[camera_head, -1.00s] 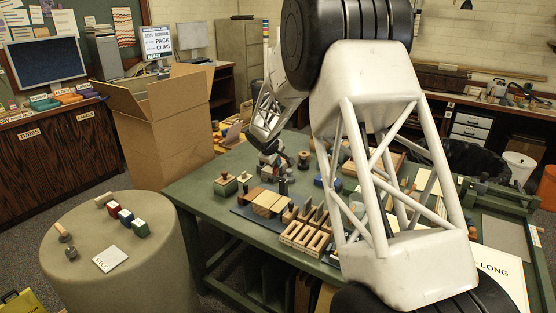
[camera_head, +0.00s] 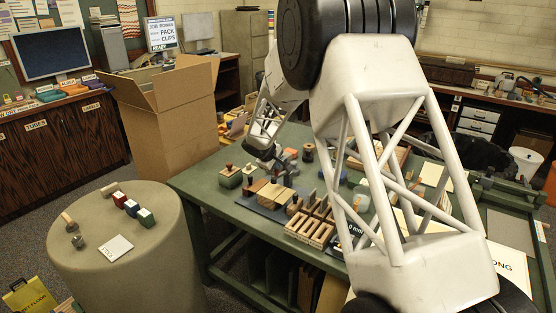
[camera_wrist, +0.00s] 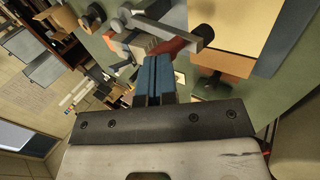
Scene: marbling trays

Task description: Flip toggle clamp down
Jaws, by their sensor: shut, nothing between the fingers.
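The toggle clamp (camera_wrist: 185,44) shows in the wrist view just past my fingertips. It has a red part and a grey metal bar with a black round tip (camera_wrist: 205,33). My gripper (camera_wrist: 157,62) has blue fingers that are pressed together, with nothing between them. The fingertips are close to the red part; I cannot tell if they touch.
Near the clamp stand a green block with a knob (camera_head: 230,177), wooden blocks on a dark board (camera_head: 262,211) and a slotted wooden rack (camera_head: 308,228). A cardboard box (camera_head: 172,120) stands behind the table's left end. A round stool (camera_head: 165,265) is at left.

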